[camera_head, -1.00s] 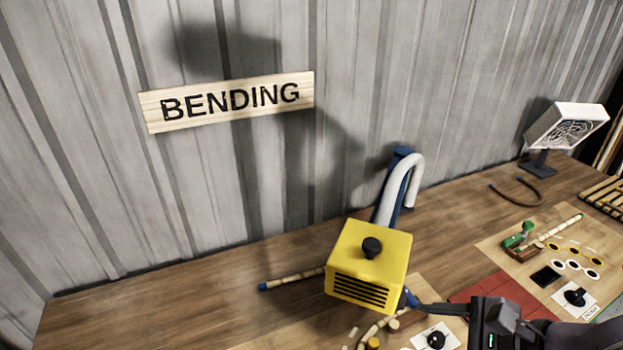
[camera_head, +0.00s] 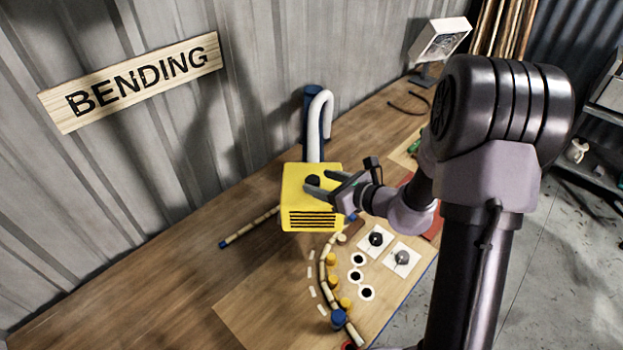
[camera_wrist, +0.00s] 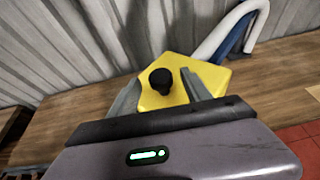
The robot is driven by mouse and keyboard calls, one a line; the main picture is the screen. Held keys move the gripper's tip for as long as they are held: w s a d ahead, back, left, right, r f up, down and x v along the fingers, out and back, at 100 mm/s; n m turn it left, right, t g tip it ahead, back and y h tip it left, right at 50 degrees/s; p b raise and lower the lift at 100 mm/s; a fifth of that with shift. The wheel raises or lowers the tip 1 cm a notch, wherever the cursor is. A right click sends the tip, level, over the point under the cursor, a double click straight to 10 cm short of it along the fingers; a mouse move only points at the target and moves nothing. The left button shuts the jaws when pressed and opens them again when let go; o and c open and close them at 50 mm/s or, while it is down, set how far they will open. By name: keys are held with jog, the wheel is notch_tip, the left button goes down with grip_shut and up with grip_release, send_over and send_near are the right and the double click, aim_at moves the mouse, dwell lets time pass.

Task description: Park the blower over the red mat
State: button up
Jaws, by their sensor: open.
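The blower is a yellow box (camera_head: 305,205) with a dark slatted grille, a black knob (camera_head: 313,181) on top and a white hose (camera_head: 320,120) rising behind it by a blue post. My gripper (camera_head: 312,187) is at the top of the box, fingers open, one on each side of the knob. In the wrist view the knob (camera_wrist: 161,81) shows between the two grey fingers, nearer the left one; contact cannot be told. The red mat (camera_head: 434,224) is mostly hidden behind my arm; a corner shows in the wrist view (camera_wrist: 302,145).
A pegged bending board (camera_head: 250,310) with a curved rattan cane and several pegs lies in front of the blower. A cane with a blue tip (camera_head: 248,228) lies to its left. A white fan heater (camera_head: 440,40) stands at the back right. The bench's left part is clear.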

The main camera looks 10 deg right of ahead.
aim_at(314, 180)
jog(key=shift+x, duration=1.95)
grip_shut()
